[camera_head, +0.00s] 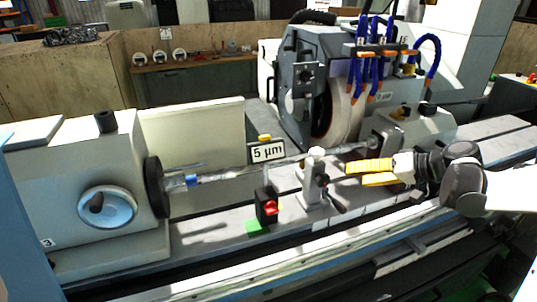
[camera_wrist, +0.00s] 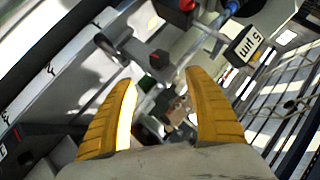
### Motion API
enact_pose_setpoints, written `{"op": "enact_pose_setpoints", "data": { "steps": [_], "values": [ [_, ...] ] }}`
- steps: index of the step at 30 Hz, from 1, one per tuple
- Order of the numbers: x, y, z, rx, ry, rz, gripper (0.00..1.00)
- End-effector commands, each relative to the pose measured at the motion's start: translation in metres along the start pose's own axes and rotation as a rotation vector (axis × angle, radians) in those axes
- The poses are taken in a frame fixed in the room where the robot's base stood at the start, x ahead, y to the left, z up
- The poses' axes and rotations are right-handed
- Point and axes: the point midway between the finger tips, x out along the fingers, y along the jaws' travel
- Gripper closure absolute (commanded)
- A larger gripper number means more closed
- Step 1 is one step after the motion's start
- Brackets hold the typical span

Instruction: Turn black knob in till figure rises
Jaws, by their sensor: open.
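My gripper (camera_head: 354,173) has yellow fingers, spread apart with nothing between them. In the head view it is to the right of a white upright stand (camera_head: 315,180), above the machine bed and apart from the stand. A small black knob (camera_head: 337,204) sticks out low on the stand's right side. In the wrist view a dark knob-like end (camera_wrist: 158,59) shows just beyond my open fingers (camera_wrist: 160,80); I cannot tell for sure that it is the same knob. A "5 µm" sign (camera_head: 268,152) stands behind the workpiece; which figure the task means is unclear.
A black block with a red knob (camera_head: 270,208) is left of the stand. A long shaft (camera_head: 240,170) runs behind the stand. A handwheel (camera_head: 107,207) is at left; the grinding wheel housing (camera_head: 300,80) with blue hoses is behind.

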Motion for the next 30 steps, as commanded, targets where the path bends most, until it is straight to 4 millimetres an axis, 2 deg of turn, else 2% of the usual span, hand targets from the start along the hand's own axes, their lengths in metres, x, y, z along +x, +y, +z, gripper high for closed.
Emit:
{"op": "enact_pose_setpoints", "data": {
  "steps": [13, 18, 23, 26, 30],
  "values": [
    [0.004, -0.001, 0.003, -0.020, 0.022, 0.009, 0.38],
    [0.026, -0.007, 0.029, -0.188, 0.216, 0.102, 0.38],
    [0.027, -0.014, 0.047, -0.310, 0.363, 0.199, 0.38],
    [0.030, -0.014, 0.046, -0.332, 0.389, 0.221, 0.38],
    [0.050, -0.011, 0.037, -0.332, 0.388, 0.219, 0.38]
  ]
}}
